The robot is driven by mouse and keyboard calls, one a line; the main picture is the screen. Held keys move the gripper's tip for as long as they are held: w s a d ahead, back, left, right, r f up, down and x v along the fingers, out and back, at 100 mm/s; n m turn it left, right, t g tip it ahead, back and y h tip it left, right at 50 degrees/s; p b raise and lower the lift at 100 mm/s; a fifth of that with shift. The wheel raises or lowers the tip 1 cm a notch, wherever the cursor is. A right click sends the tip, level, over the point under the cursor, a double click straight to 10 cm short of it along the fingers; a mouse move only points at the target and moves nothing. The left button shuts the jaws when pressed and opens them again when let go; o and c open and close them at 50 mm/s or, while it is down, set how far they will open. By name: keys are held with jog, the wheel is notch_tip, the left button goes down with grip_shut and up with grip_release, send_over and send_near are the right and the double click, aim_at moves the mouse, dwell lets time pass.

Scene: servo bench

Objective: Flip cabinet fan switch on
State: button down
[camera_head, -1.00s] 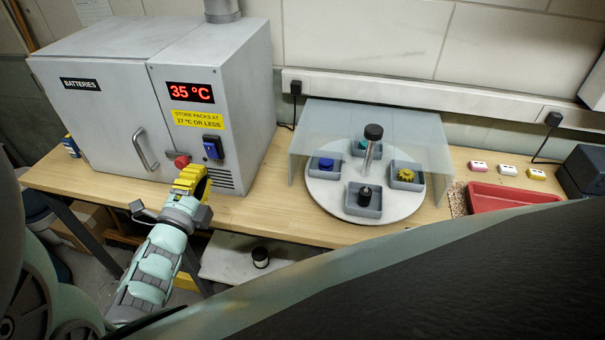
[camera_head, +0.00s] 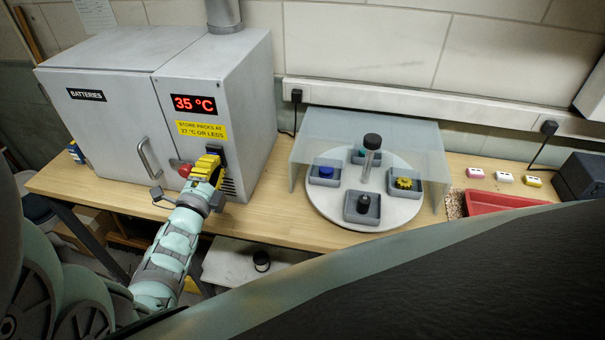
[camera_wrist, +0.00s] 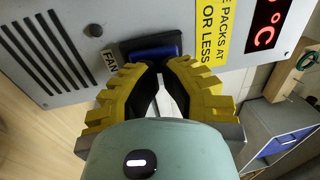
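The fan switch (camera_wrist: 155,50) is a blue rocker in a dark housing on the grey battery cabinet (camera_head: 105,110), beside a FAN label (camera_wrist: 109,61) in the wrist view. In the head view my gripper hides most of the switch; the top of its dark housing (camera_head: 217,150) shows. My yellow-fingered gripper (camera_wrist: 160,68) is right in front of the rocker, its tips drawn together with nothing visible between them. I cannot tell whether they touch it. In the head view my gripper (camera_head: 210,162) is at the cabinet's right front. The rocker's tilt is unclear.
A red knob (camera_head: 185,170) and a door handle (camera_head: 148,157) stick out left of my gripper. The display (camera_head: 194,104) reads 35 °C above a yellow sign (camera_head: 202,131). A round turntable (camera_head: 335,211) with small trays stands right under a clear cover, with bare bench between.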

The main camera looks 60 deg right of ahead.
jog(key=y+p, duration=0.1)
jog(key=g+y+p, duration=0.1)
jog(key=p, duration=0.1)
jog(key=shift+w+d+r, duration=0.1)
jog(key=shift+d+r, duration=0.1)
jog(key=shift+d, duration=0.15)
jog(key=shift+p, duration=0.3)
jog(key=b+v, duration=0.3)
jog(key=v, duration=1.1)
jog(key=shift+b, duration=0.35)
jog(key=shift+a+r, duration=0.1)
jog(key=shift+r, duration=0.05)
